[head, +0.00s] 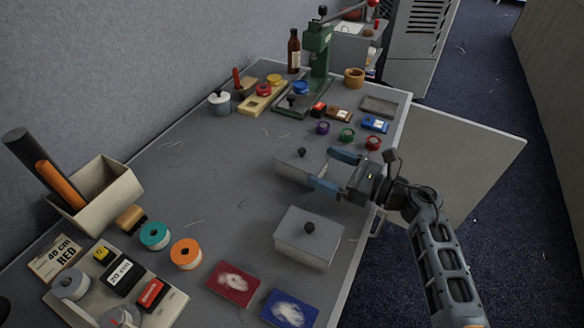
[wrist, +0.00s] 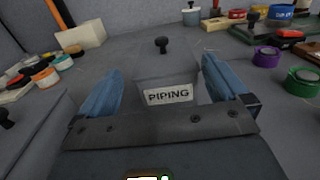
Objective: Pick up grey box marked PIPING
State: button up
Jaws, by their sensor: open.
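The grey box marked PIPING (wrist: 168,70) is ahead of my gripper in the wrist view, with a white label reading PIPING on its near side and a black knob on its lid. In the head view this box (head: 291,167) stands in the middle right of the table, partly hidden by my gripper. My gripper (head: 332,170) is open, with one blue finger on each side of the box's near end. The fingers also show in the wrist view (wrist: 165,85). I cannot tell whether they touch the box.
A second grey box with a black knob (head: 308,240) stands nearer. Spools of purple, green and red (head: 347,135) lie beyond the gripper. A green press (head: 317,60) stands at the back. Red and blue cards (head: 233,283) lie in front. The table's middle left is mostly clear.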

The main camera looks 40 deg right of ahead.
aim_at(307, 158)
jog(key=shift+d+f+p+x, duration=0.1)
jog(key=shift+f+p+x, duration=0.2)
jog(key=shift+x, duration=1.25)
jog(key=shift+d+f+p+x, duration=0.15)
jog(key=shift+p+x, duration=0.25)
jog(key=shift+x, duration=1.1)
jog(key=shift+w+r, duration=0.1)
jog(key=shift+c, duration=0.5)
jog(key=c, duration=0.9)
